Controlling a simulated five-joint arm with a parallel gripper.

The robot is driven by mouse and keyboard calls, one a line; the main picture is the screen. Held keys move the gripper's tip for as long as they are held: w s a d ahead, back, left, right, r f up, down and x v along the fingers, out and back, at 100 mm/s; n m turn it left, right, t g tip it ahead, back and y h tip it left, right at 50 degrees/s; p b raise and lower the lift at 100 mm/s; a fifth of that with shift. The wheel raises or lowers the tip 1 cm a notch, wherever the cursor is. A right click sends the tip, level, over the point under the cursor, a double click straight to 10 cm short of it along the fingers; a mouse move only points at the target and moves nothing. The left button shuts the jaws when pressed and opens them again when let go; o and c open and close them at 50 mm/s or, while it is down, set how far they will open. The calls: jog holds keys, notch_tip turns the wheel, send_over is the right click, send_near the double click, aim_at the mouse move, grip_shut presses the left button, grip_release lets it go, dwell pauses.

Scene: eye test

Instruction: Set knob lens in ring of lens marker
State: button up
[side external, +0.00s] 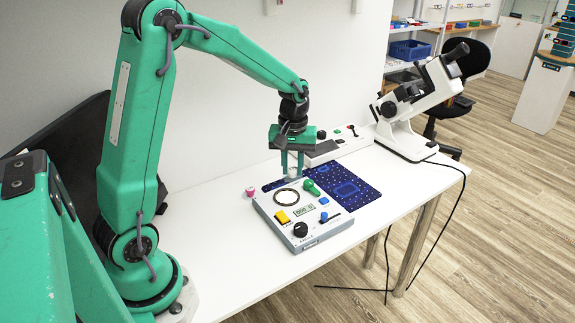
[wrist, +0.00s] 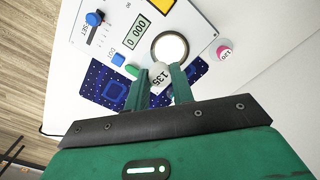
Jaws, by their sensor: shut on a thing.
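My gripper (side external: 292,174) is shut on the knob lens (side external: 293,172), a small pale piece between the fingertips. In the wrist view the gripper (wrist: 159,72) holds it and the knob lens (wrist: 160,77) reads 135. The lens marker (side external: 318,240) is a pale grey box on the table. Its dark round ring (side external: 286,197) lies just in front of and below my fingertips in the side view. In the wrist view the ring (wrist: 170,47) is bright inside and empty, just beyond the held piece. The exact height gap cannot be told.
A pink-and-white piece (side external: 250,191) marked 120 in the wrist view (wrist: 224,50) stands left of the marker. A green knob (side external: 312,187) is close to the ring's right. A blue mat (side external: 362,201), a white unit (side external: 345,146) and a white instrument (side external: 412,140) lie beyond.

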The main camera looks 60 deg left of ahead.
dwell(0.3)
jog(key=shift+s+a+f, duration=0.25)
jog(key=shift+a+f, duration=0.75)
jog(key=shift+f, duration=0.1)
jog(key=shift+f, duration=0.15)
send_over(287, 198)
jog(key=shift+f, duration=2.1)
jog(key=shift+f, duration=0.65)
dwell(0.3)
jog(key=o, duration=1)
jog(key=shift+o, duration=0.6)
jog(key=o, duration=0.4)
